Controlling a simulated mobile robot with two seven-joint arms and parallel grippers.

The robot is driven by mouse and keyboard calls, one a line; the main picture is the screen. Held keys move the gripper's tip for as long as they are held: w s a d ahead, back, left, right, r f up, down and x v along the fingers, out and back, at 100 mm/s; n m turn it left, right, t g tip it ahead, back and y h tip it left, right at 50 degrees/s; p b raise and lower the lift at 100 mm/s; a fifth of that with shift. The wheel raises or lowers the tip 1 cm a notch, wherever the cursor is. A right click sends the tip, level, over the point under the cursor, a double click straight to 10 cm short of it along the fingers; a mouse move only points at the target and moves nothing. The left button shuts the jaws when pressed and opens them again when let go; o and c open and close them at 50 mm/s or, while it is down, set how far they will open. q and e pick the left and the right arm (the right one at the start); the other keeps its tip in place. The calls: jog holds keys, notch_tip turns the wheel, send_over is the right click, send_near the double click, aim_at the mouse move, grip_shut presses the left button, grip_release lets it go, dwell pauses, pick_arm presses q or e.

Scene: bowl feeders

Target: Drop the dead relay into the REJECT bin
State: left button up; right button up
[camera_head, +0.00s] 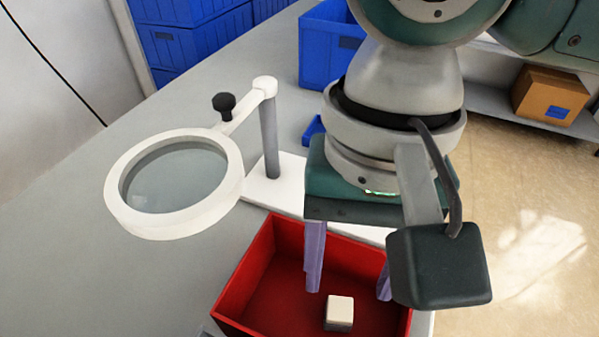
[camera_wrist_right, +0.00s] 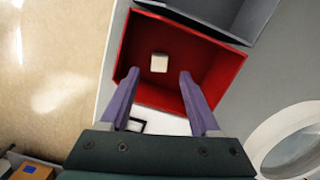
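A small block with a cream top and dark sides, which looks like the relay (camera_head: 339,313), shows inside the outline of the red bin (camera_head: 243,279). In the right wrist view the relay (camera_wrist_right: 159,63) also shows within the red bin (camera_wrist_right: 222,76), near its middle. I cannot tell whether it touches the bin floor. No label on the bin is readable. My right gripper (camera_head: 348,292) is over the bin, pointing down. Its two purple fingers are spread, with a clear gap to the block on both sides, and hold nothing. My left gripper is not in view.
A white ring magnifier (camera_head: 128,212) on a post stands left of the bin, its base behind it. A grey bin (camera_wrist_right: 262,18) adjoins the red bin. Blue crates (camera_head: 319,50) stand at the back; a cardboard box (camera_head: 548,96) is at right. The left tabletop is clear.

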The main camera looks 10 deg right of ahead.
jog(key=shift+o, duration=0.3)
jog(key=shift+r, duration=0.15)
notch_tip(320, 180, up, 10)
jog(key=w+p, duration=0.1)
jog(key=p, duration=0.2)
jog(key=shift+d+f, duration=0.2)
